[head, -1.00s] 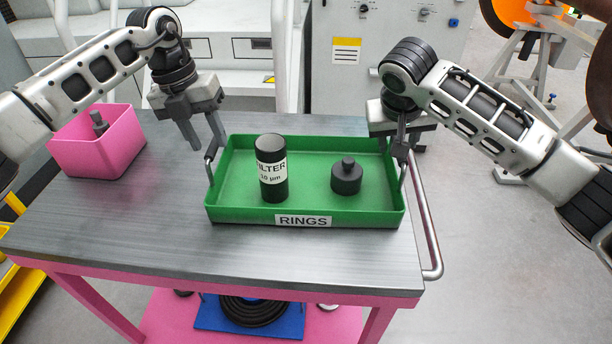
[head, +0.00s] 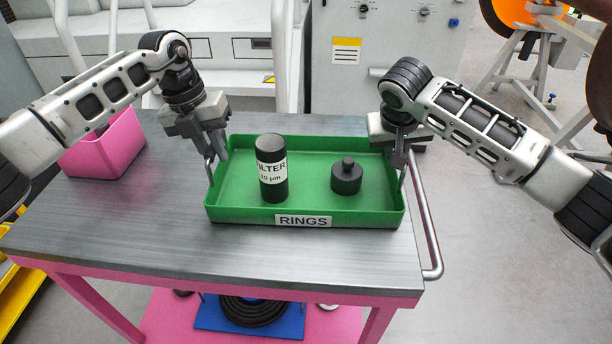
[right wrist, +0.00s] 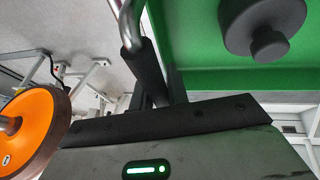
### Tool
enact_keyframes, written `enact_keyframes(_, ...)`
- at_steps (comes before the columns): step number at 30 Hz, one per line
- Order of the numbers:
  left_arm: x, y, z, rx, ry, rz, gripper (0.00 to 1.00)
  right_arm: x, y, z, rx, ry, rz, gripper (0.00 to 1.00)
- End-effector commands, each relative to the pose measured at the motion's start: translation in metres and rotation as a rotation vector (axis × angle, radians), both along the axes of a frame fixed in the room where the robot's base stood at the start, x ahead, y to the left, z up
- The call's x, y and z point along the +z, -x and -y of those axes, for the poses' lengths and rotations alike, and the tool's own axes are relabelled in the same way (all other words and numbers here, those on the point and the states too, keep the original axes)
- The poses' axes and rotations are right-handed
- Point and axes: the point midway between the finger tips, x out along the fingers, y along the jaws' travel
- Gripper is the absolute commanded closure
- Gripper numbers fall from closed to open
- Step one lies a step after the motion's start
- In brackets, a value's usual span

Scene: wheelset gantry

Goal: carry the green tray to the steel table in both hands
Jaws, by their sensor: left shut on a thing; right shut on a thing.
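The green tray (head: 310,178), labelled RINGS, sits on the grey top of a pink cart in the head view. A black filter canister (head: 272,168) stands upright in its left half, and a black knobbed part (head: 346,177) stands in its right half. My left gripper (head: 217,155) is shut on the tray's left handle. My right gripper (head: 400,160) is shut on the tray's right handle; its fingers partly hide that handle. The right wrist view shows the handle grip (right wrist: 145,70) at my right fingers, with the green tray (right wrist: 220,50) beside it.
The cart top (head: 130,225) is clear in front and to the left of the tray. A pink bin (head: 103,145) stands at its back left. A metal push rail (head: 430,225) runs along the cart's right side. Open floor (head: 500,270) lies to the right.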

Motion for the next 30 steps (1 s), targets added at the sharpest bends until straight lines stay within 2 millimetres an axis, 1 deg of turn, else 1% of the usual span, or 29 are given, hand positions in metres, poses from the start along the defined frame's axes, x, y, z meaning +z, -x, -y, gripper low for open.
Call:
enact_keyframes(8,0.008,-0.001,0.000,0.001,0.002,0.003,1.00,0.008,-0.001,0.000,0.000,-0.001,0.003,1.00)
enact_keyframes(21,0.050,0.000,0.000,0.001,0.002,0.003,1.00,0.049,0.000,0.000,0.000,-0.001,0.002,1.00)
enact_keyframes(24,0.053,0.000,0.000,0.000,0.002,0.002,1.00,0.053,0.000,0.000,0.000,-0.001,0.002,1.00)
enact_keyframes(30,0.052,0.000,0.000,0.001,0.002,0.003,1.00,0.052,0.000,0.000,0.000,-0.001,0.002,1.00)
